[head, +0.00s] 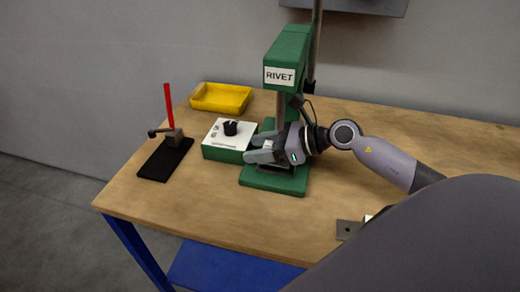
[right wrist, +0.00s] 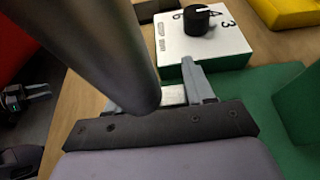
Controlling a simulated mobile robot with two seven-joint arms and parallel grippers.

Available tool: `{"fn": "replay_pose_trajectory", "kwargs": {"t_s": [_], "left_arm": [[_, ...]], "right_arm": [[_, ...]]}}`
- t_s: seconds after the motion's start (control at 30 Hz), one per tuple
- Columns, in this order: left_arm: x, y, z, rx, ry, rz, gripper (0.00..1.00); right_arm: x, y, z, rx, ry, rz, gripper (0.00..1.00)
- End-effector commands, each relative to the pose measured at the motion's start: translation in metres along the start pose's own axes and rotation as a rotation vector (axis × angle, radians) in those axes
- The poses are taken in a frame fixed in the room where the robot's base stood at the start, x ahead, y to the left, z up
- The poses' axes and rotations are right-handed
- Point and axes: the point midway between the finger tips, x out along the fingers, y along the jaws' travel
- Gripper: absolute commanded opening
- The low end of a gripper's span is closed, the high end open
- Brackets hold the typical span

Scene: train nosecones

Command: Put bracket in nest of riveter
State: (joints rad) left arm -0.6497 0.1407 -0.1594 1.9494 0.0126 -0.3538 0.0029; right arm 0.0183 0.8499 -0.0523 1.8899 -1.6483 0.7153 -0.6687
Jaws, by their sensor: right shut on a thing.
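The green riveter (head: 290,52) labelled RIVET stands on the wooden table, its green base (head: 272,183) under my right gripper. My right gripper (head: 258,149) reaches in from the right, low over the base and beside the column. It is shut on a small pale metal piece, seemingly the bracket (right wrist: 173,95), which shows between the fingers in the right wrist view. The nest is mostly hidden by the gripper; I cannot tell whether the bracket touches it. My left gripper (right wrist: 38,91) shows small at the left of the right wrist view, fingers apart and empty.
A white-topped control box (head: 222,140) with a black knob stands close left of the riveter. A yellow tray (head: 221,98) is behind it. A black-based stand with a red handle (head: 169,106) is at left. A dark plate (head: 347,229) lies at the front right.

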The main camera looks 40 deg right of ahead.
Motion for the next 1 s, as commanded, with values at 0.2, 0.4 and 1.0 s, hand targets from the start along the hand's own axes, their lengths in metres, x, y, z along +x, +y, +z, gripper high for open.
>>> {"fn": "replay_pose_trajectory", "kwargs": {"t_s": [0.2,0.4,1.0], "left_arm": [[-0.001,0.000,-0.001,-0.001,0.000,0.000,0.45],[-0.001,0.000,-0.001,-0.001,0.000,0.000,0.45],[-0.002,0.000,-0.003,-0.001,0.000,0.000,0.45]], "right_arm": [[0.005,0.000,-0.015,0.001,0.001,0.000,0.17],[0.005,0.000,-0.015,0.000,0.001,0.000,0.17],[0.004,0.000,-0.013,0.002,0.002,0.001,0.78]]}}
